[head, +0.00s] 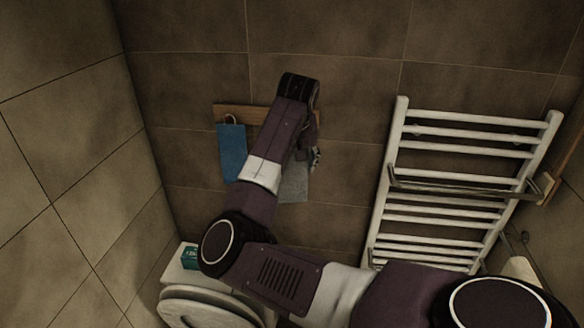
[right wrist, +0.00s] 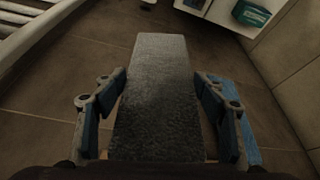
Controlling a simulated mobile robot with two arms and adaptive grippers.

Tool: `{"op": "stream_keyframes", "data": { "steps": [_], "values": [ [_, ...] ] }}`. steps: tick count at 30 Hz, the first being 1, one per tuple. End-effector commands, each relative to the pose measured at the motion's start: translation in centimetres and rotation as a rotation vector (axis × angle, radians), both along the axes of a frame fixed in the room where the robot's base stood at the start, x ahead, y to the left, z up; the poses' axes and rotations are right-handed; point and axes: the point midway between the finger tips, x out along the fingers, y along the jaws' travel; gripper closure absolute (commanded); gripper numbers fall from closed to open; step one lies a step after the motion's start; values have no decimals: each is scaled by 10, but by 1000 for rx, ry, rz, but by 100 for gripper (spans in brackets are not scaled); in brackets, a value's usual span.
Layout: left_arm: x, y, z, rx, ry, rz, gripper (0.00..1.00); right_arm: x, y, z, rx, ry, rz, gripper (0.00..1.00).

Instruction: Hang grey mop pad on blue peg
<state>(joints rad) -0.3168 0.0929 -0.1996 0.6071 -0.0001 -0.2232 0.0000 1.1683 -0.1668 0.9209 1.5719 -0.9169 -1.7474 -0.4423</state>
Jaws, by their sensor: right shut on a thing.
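The grey mop pad (head: 294,185) shows in the head view below my right forearm, in front of the tiled wall and under the right part of a wooden peg rail (head: 258,115). My right gripper (head: 314,157) is at its upper part, partly hidden by the arm. In the right wrist view the pad (right wrist: 158,105) lies between the two fingers of my right gripper (right wrist: 161,78), which are shut on it. The blue peg is not visible; the arm covers much of the rail. I cannot tell whether the pad touches a peg. My left gripper is not in view.
A blue cloth (head: 232,153) hangs at the rail's left end. A white towel radiator (head: 390,180) stands out from the wall at right. A toilet (head: 205,306) and a green box (head: 190,257) are below left. The wall between rail and radiator is bare.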

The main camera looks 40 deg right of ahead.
Motion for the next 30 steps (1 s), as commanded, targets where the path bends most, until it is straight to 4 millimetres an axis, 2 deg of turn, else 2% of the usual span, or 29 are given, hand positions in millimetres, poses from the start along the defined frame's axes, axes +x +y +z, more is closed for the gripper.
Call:
{"op": "stream_keyframes", "data": {
  "steps": [4,10,13,24,30],
  "values": [
    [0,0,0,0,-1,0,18,5,-8,-1,1,1,-1,59],
    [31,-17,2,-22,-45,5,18,13,-17,-2,1,1,-1,59],
    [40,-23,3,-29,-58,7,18,17,-22,-2,1,0,0,59],
    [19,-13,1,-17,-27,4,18,30,-39,-4,1,1,-1,59],
    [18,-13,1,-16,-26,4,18,38,-49,-5,1,1,-1,59]
  ]
}}
